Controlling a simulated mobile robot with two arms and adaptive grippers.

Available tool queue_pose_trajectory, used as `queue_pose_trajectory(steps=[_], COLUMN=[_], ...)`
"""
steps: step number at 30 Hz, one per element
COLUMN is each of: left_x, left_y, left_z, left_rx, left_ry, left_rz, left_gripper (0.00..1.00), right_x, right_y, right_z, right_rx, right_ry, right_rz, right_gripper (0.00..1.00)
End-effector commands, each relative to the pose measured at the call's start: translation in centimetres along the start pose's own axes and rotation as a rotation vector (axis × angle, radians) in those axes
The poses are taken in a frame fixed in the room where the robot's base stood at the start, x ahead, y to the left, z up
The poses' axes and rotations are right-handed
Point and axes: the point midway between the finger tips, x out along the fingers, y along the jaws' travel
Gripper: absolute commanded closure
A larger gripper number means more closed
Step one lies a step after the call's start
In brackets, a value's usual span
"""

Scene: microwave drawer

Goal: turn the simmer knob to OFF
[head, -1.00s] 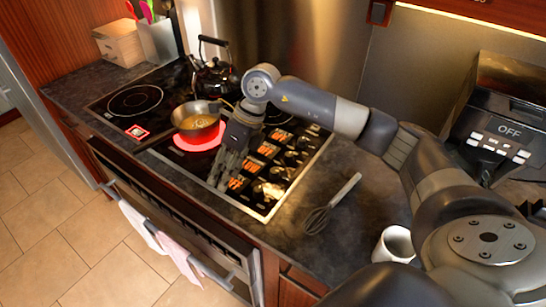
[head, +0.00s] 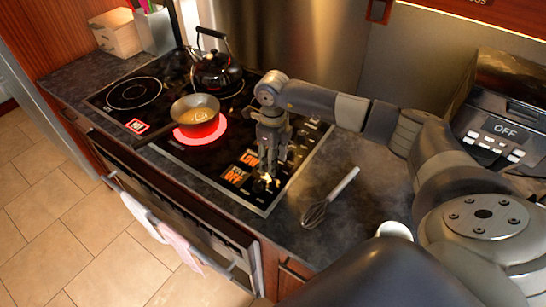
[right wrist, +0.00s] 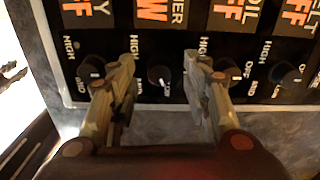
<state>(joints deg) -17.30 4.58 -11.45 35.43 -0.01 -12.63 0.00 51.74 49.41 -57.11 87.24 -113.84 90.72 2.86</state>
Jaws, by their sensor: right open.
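The simmer knob (right wrist: 160,77) is a small black dial with a white pointer, in the row of knobs along the cooktop's edge. The orange display (right wrist: 155,12) above it ends in "W", partly cut off and hidden; the head view has an orange "LOW" display (head: 249,158). My right gripper (right wrist: 163,72) is open, with one finger on each side of this knob in the right wrist view; contact cannot be told. In the head view my right gripper (head: 268,170) points down over the control panel and hides most knobs. My left gripper is out of view.
Neighbouring knobs (right wrist: 290,73) sit close on both sides. A pan (head: 195,108) stands on a glowing red burner (head: 205,133), with a kettle (head: 215,70) behind. A whisk (head: 330,197) and white cup (head: 394,230) are on the counter at right.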

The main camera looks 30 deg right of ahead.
Motion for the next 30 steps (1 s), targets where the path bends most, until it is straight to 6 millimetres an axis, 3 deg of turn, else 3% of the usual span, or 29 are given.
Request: queue_pose_trajectory(steps=[12, 18, 30], left_x=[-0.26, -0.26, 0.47], left_y=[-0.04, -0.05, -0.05], left_z=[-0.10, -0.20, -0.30], left_rx=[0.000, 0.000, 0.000], left_ry=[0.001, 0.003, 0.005], left_rz=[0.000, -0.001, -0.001], left_gripper=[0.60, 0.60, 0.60], right_x=[1.00, 0.98, 1.15], right_y=[0.00, 0.00, -0.01], right_z=[-0.01, -0.01, 0.02], right_rx=[0.000, 0.000, -0.042], right_ry=[-0.001, -0.001, -0.002], right_rz=[0.000, 0.000, 0.000], right_gripper=[0.56, 1.00, 1.00])
